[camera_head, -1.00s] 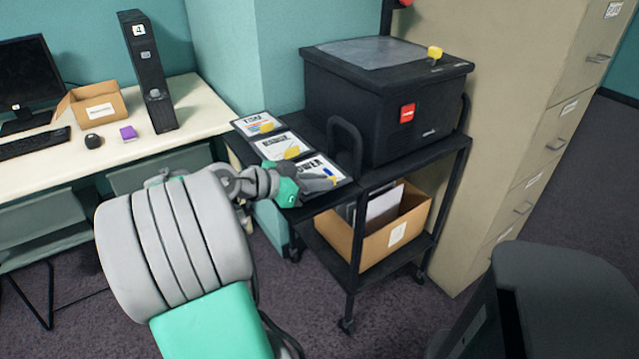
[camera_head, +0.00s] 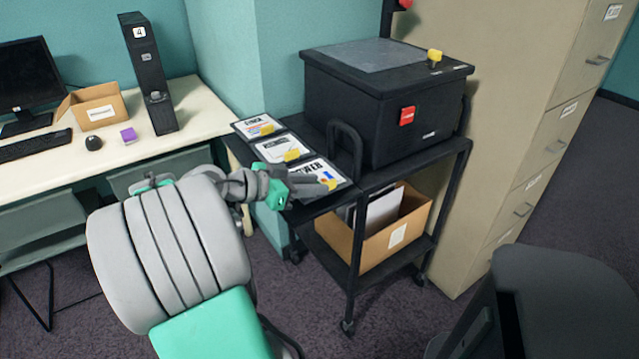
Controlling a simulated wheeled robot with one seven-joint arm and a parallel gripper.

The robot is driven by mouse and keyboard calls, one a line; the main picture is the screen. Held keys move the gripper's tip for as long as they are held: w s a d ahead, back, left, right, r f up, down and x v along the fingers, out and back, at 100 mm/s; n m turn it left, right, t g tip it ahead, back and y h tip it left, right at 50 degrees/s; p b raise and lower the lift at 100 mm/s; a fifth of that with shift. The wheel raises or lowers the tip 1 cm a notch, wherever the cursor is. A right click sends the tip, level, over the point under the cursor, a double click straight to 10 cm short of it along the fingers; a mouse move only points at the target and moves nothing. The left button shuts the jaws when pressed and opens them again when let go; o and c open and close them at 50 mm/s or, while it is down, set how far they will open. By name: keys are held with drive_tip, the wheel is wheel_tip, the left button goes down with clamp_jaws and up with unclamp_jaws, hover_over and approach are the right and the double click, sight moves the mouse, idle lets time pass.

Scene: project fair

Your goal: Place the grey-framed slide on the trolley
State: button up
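The black trolley (camera_head: 402,177) stands in the middle of the view. Three flat slides with printed white faces lie in a row on its left side: a back one (camera_head: 251,122), a middle one (camera_head: 272,148) and a front one (camera_head: 318,165). Their borders look dark grey to black, and I cannot tell which one is the grey-framed slide. My gripper (camera_head: 328,182) is over the front slide and hides part of it. The fingers are small and partly blend with the slide, so I cannot tell whether they are open or hold anything.
A cardboard box (camera_head: 377,246) with papers sits on the lower shelf. A cream desk (camera_head: 190,130) with a computer is left, a beige cabinet (camera_head: 530,130) right, and a dark chair (camera_head: 560,290) at front right.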

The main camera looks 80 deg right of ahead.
drive_tip(key=r+p+v, duration=0.1)
drive_tip(key=p+v, duration=0.7)
drive_tip(key=v, duration=0.2)
drive_tip(key=w+a+f+n+t+y, duration=0.2)
drive_tip(key=w+a+f+n+t, duration=0.3)
drive_tip(key=w+a+n, duration=0.25)
drive_tip(key=w+a+f+n+t+y, duration=0.35)
drive_tip(key=w+a+n, duration=0.3)
drive_tip(key=a, duration=0.25)
drive_tip(key=a+f+n+t+y, duration=0.1)
drive_tip(key=a+n+y, duration=0.4)
drive_tip(key=a+n, duration=0.7)
drive_tip(key=a+t, duration=0.1)
drive_tip(key=a, duration=0.8)
drive_tip(key=shift+a+f+n, duration=0.2)
drive_tip(key=shift+a+n, duration=0.1)
drive_tip(key=shift+a, duration=0.05)
drive_tip(key=shift+s, duration=0.1)
